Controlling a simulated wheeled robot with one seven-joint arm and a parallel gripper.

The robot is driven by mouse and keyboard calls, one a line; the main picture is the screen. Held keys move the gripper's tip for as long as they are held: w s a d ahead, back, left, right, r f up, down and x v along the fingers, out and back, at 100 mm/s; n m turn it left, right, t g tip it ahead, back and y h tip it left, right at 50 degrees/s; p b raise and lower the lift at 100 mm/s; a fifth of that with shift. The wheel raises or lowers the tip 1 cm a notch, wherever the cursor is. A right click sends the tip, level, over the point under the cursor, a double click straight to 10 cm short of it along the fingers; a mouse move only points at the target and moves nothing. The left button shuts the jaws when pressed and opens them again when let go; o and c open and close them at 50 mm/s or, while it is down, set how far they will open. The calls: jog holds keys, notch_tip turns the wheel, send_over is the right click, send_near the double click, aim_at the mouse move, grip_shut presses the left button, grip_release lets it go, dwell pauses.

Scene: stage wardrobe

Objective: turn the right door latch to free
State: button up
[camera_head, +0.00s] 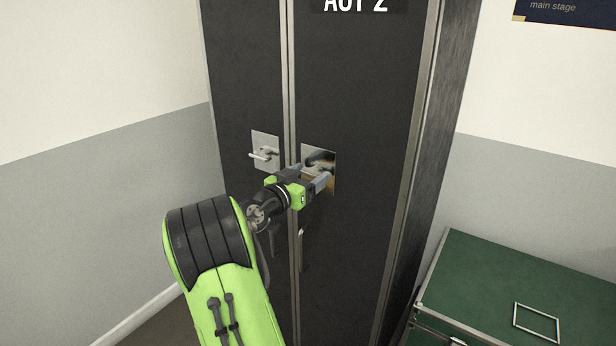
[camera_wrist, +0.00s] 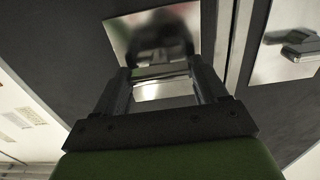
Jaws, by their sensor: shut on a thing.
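The right door latch (camera_head: 319,160) sits on a shiny square plate on the dark right door of a tall wardrobe. My gripper (camera_head: 312,174) is at this latch, its fingers shut on the handle. The fingers and the reflections on the plate hide much of the handle, so its exact angle is hard to tell. In the wrist view, the latch plate (camera_wrist: 120,36) is straight ahead of the fingers (camera_wrist: 160,70), with a dark blurred reflection on it. The left door latch (camera_head: 264,154), with a roughly level lever, sits on its own plate, apart from my gripper.
Both wardrobe doors (camera_head: 365,80) look closed, with a pale metal seam between them. A green-topped case (camera_head: 490,280) with a metal handle stands at the lower right. Bare wall is on the left.

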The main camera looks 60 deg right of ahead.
jog(key=shift+n, duration=0.3)
jog(key=n+p, duration=0.1)
jog(key=n, duration=0.3)
jog(key=shift+r, duration=0.1)
jog(key=n+p, duration=0.2)
jog(key=n, duration=0.2)
jog(key=shift+n+p, duration=0.3)
jog(key=shift+n, duration=0.1)
jog(key=n+p, duration=0.3)
jog(key=n, duration=0.2)
jog(key=shift+p, duration=0.4)
jog(key=shift+w+n+p, duration=0.1)
jog(key=shift+n+p, duration=1.1)
jog(key=shift+n, duration=0.5)
jog(key=shift+f, duration=0.2)
jog(key=o, duration=1.1)
jog(key=shift+c, duration=0.2)
